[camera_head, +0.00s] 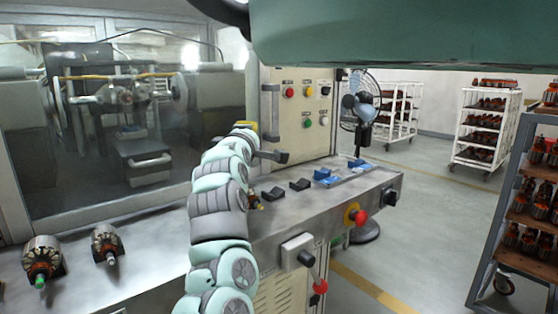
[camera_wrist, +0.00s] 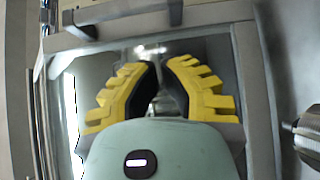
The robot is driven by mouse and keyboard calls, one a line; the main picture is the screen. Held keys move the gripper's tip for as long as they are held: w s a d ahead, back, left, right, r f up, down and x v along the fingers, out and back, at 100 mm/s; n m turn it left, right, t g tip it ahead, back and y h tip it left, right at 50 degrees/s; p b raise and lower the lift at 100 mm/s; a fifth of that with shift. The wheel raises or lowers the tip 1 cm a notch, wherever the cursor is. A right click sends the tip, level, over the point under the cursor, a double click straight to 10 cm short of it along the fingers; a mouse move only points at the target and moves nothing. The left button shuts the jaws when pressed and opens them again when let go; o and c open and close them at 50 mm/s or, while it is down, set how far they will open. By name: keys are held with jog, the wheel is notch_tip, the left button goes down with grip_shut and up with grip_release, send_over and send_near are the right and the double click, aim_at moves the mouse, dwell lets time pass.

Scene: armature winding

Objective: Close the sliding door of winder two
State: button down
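The winder (camera_head: 118,120) stands at the left, its machinery visible behind a large window area with pale reflections. A light upright frame edge (camera_head: 252,75) borders this area on the right. I cannot tell how far the sliding door is shut. A grey bar handle (camera_head: 270,112) stands upright beside that edge.
Two armatures (camera_head: 43,262) (camera_head: 106,243) lie on the metal ledge at the left. The control panel (camera_head: 305,120) has coloured buttons. Black and blue holders (camera_head: 300,184) and a red emergency button (camera_head: 359,217) are on the counter. A fan (camera_head: 362,105) and armature racks (camera_head: 485,125) stand right.

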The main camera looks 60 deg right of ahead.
jog(key=shift+b+v, duration=0.35)
jog(key=shift+v, duration=2.95)
